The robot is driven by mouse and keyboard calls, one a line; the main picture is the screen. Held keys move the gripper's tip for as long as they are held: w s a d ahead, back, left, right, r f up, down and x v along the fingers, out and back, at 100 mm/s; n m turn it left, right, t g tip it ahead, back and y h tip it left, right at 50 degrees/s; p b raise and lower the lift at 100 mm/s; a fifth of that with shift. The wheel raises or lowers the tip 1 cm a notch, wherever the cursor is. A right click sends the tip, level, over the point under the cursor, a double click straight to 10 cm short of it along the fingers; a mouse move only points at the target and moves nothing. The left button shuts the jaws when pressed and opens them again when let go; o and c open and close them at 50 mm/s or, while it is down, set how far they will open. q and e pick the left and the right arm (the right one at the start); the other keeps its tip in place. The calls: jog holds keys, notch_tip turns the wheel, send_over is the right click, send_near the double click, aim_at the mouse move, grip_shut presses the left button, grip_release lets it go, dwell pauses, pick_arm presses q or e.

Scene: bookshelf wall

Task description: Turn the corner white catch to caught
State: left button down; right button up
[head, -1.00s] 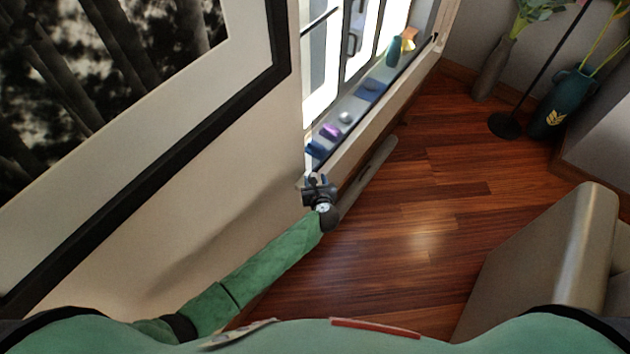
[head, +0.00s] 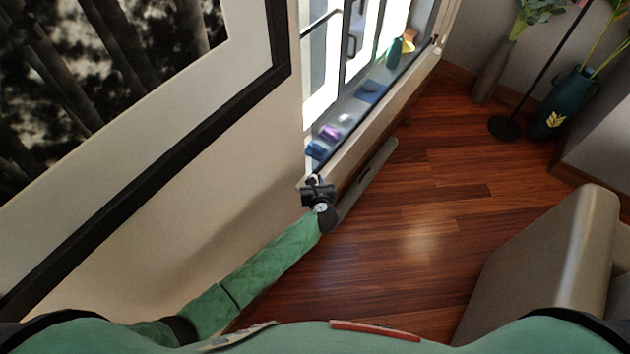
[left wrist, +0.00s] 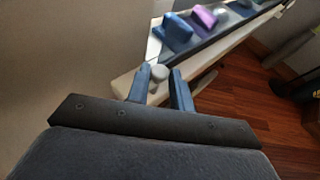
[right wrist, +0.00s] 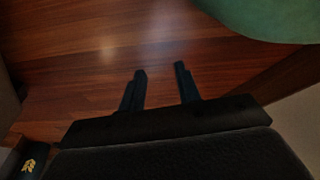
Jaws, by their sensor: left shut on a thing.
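A pale, round-topped catch (left wrist: 158,72) shows in the left wrist view at the near corner of the window ledge. It sits between the two blue fingers of my left gripper (left wrist: 160,88), which is shut on it. The fingers hide part of the catch, so its turned position cannot be told. In the head view my left gripper (head: 314,182) is at the near end of the ledge and covers the catch. My right gripper (right wrist: 161,76) shows only in its wrist view, with fingers apart and nothing between them, above the wooden floor.
The window ledge (head: 345,165) carries a blue piece (head: 318,149), a purple piece (head: 330,132), another blue piece (head: 372,92) and a teal vase (head: 394,53). A framed picture (head: 200,130) hangs on the left wall. A beige seat (head: 560,260) stands right; floor between is clear.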

pick_arm(q)
jog(key=m+h+p, duration=0.3)
jog(key=a+m+h+p, duration=0.1)
jog(key=m+h+p, duration=0.1)
jog(key=h+p, duration=0.1)
jog(key=shift+w+a+r+m+g+h+p, duration=0.2)
jog(key=shift+m+g+h+p, duration=0.15)
jog(key=shift+p, duration=0.25)
jog(key=shift+m+g+h+p, duration=0.25)
jog(key=shift+m+h+p, duration=0.25)
jog(key=shift+p, duration=0.35)
jog(key=shift+f+m+h, duration=0.15)
jog(key=shift+m+h, duration=0.2)
pick_arm(e)
jog(key=s+d+g, duration=0.1)
jog(key=s+d, duration=0.2)
jog(key=s, duration=1.4)
jog(key=shift+d+r, duration=0.15)
jog(key=shift+r, duration=0.15)
pick_arm(q)
jog(key=shift+p, duration=0.3)
